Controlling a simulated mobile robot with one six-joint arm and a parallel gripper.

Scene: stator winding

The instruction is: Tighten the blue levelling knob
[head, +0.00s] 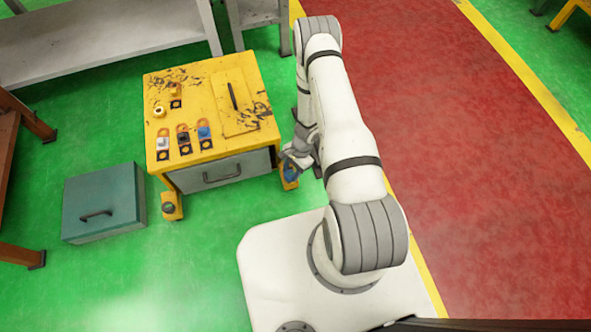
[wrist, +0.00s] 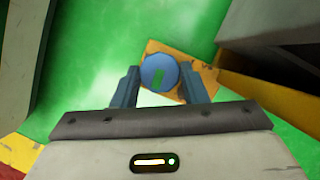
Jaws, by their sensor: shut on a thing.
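The blue levelling knob (wrist: 159,72) shows in the wrist view as a round blue disc with a green mark across its top. It sits on a yellow foot plate (wrist: 202,68) at the base of the yellow workbench. My gripper (wrist: 161,88) has its two fingers on either side of the knob, shut on it. In the head view the knob (head: 291,173) is partly hidden by my gripper (head: 290,164), low at the bench's front right corner. The workbench (head: 218,78) has a worn yellow top.
A grey drawer (head: 222,172) is in the bench front. A teal box (head: 104,203) stands on the green floor to the left. Another foot with a dark green knob (head: 169,208) is at the front left corner. Small coloured parts (head: 184,138) sit on the bench top.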

